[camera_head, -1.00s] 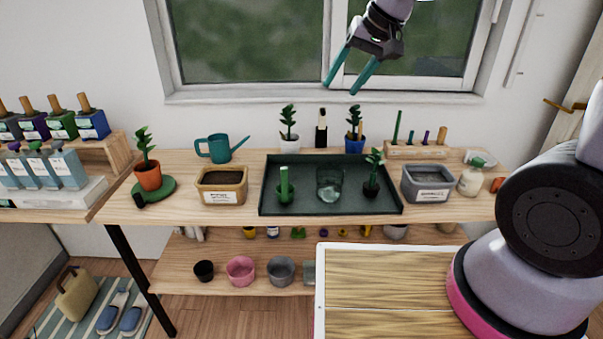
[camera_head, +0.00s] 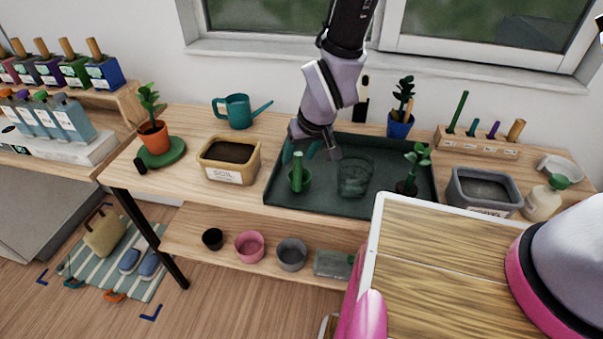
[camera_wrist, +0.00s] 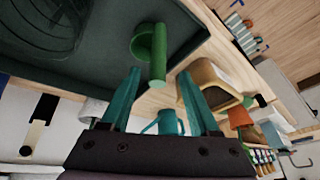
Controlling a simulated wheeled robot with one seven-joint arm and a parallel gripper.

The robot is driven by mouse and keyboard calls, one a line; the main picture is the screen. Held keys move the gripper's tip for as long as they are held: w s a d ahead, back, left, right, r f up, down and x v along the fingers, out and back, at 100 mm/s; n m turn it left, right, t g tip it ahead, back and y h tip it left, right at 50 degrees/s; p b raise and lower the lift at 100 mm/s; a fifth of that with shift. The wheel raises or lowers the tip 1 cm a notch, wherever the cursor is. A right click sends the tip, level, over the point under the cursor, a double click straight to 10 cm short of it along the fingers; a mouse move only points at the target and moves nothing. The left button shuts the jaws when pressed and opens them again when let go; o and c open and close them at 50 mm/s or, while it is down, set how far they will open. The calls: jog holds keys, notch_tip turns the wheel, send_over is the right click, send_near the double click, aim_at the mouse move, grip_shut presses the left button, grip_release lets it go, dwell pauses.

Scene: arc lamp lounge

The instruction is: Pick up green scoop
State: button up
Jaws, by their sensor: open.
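The green scoop (camera_head: 299,181) stands in the left part of the dark green tray (camera_head: 330,202), with its handle pointing up. In the wrist view the scoop (camera_wrist: 157,58) is ahead of the fingertips, its handle pointing toward the gap between them. My gripper (camera_head: 303,153) is open, with teal fingers, just behind and above the scoop's handle in the head view. I cannot tell whether a finger touches the handle.
A clear glass (camera_head: 355,178) stands right of the scoop in the tray, with a small potted plant (camera_head: 416,167) further right. A soil bin (camera_head: 230,158) stands left of the tray. A teal watering can (camera_head: 238,110) is behind it. A grey bin (camera_head: 484,190) stands to the right.

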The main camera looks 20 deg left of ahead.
aim_at(295, 169)
jog(key=x, duration=0.6)
jog(key=shift+d+f, duration=0.1)
jog(key=shift+f, duration=0.4)
grip_shut()
